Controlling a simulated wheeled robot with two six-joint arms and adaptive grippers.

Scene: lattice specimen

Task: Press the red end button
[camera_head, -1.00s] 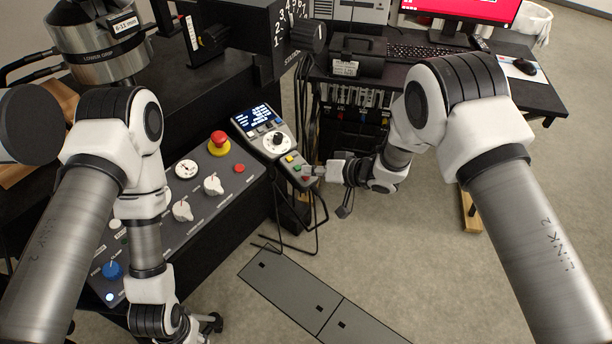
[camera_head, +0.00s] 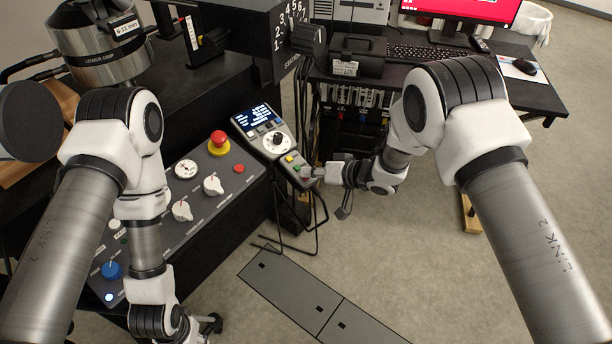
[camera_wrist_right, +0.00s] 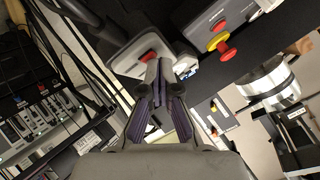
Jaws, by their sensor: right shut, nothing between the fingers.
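The control pendant (camera_head: 272,140) has a lit display, a round dial and small coloured buttons. Its red end button (camera_wrist_right: 148,56) shows at the pendant's lower end in the right wrist view, just beyond and left of my fingertips. My right gripper (camera_wrist_right: 160,68) is shut and empty, with its tips together close to the button. I cannot tell whether they touch it. In the head view the right gripper (camera_head: 314,173) is at the pendant's lower right end and partly covers that end. My left gripper (camera_head: 212,323) is low at the left, mostly hidden by its wrist.
The grey console panel (camera_head: 224,180) beside the pendant carries a red mushroom button on yellow (camera_head: 219,143), a small red button (camera_head: 239,168) and white knobs. Black cables hang below the pendant. A desk with a keyboard (camera_head: 420,52) stands behind. The floor on the right is open.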

